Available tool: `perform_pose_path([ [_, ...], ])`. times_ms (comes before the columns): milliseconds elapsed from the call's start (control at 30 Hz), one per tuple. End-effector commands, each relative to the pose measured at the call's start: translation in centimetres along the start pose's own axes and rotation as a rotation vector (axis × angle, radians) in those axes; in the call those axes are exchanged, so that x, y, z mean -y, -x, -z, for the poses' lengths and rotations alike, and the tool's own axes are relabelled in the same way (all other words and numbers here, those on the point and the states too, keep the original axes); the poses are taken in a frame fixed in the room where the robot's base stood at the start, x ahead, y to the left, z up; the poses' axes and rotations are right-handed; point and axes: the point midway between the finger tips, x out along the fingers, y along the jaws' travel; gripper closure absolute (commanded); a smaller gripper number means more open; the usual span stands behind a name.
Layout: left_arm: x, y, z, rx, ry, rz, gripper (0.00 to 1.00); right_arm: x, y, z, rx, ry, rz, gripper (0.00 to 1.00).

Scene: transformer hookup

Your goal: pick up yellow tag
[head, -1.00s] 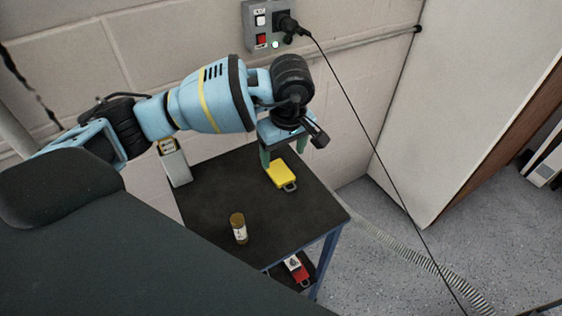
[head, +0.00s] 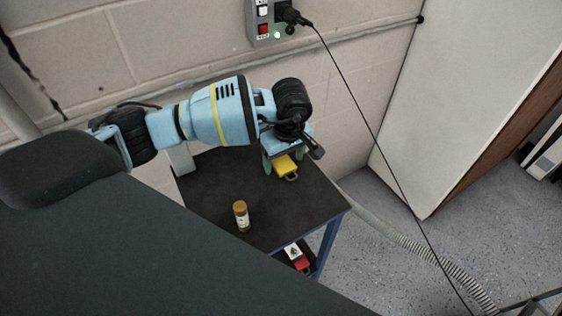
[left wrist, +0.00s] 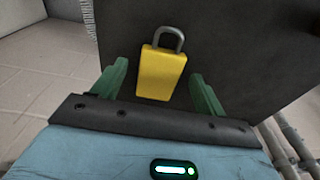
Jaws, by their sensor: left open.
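The yellow tag (head: 287,168) lies on the black top of the small table (head: 204,195), near its back edge. It is padlock-shaped with a grey loop (left wrist: 169,38), and its yellow body (left wrist: 160,72) shows in the left wrist view. My left gripper (head: 281,165) is right above the tag, pointing down. In the left wrist view my left gripper (left wrist: 159,88) is open, with one green finger on each side of the tag and a gap to each. The gripper hides part of the tag in the head view. My right gripper is not in view.
A small brown-capped bottle (head: 241,216) stands on the table. A grey box (head: 181,157) stands at its left back. A red item (head: 298,258) sits on the lower shelf. A wall switch box (head: 268,22) has a hanging cable (head: 365,130).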

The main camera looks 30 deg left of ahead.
Motion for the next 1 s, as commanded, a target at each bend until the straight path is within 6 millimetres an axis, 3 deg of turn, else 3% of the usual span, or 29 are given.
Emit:
perform_pose_path([
  [300,-0.01,-0.52,-0.05,0.001,-0.001,-0.001,0.29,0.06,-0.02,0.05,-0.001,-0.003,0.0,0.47],
  [667,0.0,-0.5,-0.05,0.001,-0.001,-0.001,0.75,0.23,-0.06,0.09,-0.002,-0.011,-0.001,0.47],
  [1000,-0.06,0.42,0.13,-0.001,0.0,-0.002,0.76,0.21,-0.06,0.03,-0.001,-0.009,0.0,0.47],
])
